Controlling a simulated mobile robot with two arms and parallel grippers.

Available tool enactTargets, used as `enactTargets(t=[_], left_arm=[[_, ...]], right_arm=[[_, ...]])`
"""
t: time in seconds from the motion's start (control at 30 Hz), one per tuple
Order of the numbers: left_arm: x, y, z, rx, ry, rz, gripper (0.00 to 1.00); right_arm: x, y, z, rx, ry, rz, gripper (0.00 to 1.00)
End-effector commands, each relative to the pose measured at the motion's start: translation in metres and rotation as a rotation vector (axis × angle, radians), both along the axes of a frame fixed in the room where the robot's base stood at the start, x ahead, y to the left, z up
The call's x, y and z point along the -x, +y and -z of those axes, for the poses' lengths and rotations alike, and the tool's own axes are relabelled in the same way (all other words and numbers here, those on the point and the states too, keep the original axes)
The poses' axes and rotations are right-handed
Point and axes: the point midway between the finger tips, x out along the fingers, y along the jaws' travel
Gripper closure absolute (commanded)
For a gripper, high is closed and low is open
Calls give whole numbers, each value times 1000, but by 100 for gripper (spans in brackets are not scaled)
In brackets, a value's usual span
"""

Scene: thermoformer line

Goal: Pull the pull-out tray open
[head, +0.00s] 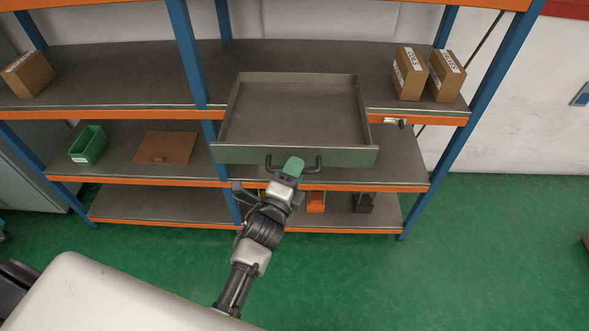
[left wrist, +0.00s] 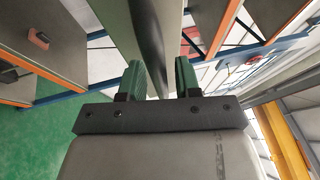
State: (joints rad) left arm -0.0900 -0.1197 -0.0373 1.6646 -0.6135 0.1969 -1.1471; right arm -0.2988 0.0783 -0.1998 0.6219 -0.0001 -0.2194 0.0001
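The pull-out tray (head: 228,154) is a shallow grey-green tray on the middle of the shelving. It stands out from the rack, its empty inside showing. A dark bow handle (head: 318,165) is on its front panel. My left gripper (head: 293,167), with green fingers, is at the middle of this handle. In the left wrist view the dark handle bar (left wrist: 152,40) runs between the two fingers (left wrist: 161,78), which look closed around it; the exact contact is hard to see. My right gripper is not in view.
The rack has blue posts (head: 188,60) and orange beams. Two cardboard boxes (head: 409,75) stand at the upper right, another (head: 28,74) at the upper left. A green bin (head: 89,146) and a brown panel (head: 165,148) are on the middle shelf.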

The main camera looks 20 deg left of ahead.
Motion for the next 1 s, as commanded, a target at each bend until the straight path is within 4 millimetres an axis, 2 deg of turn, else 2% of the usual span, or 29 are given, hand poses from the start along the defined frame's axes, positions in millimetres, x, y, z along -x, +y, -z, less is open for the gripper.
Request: enactTargets(t=[0.37, 0.47, 0.8, 1.0], left_arm=[[4, 1, 2, 0, 1, 0, 60], [15, 2, 5, -1, 2, 0, 60], [81, 10, 18, 1, 3, 0, 60], [102, 12, 20, 1, 1, -1, 60]], right_arm=[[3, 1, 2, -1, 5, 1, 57], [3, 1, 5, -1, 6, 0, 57], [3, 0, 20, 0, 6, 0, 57], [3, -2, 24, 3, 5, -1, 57]])
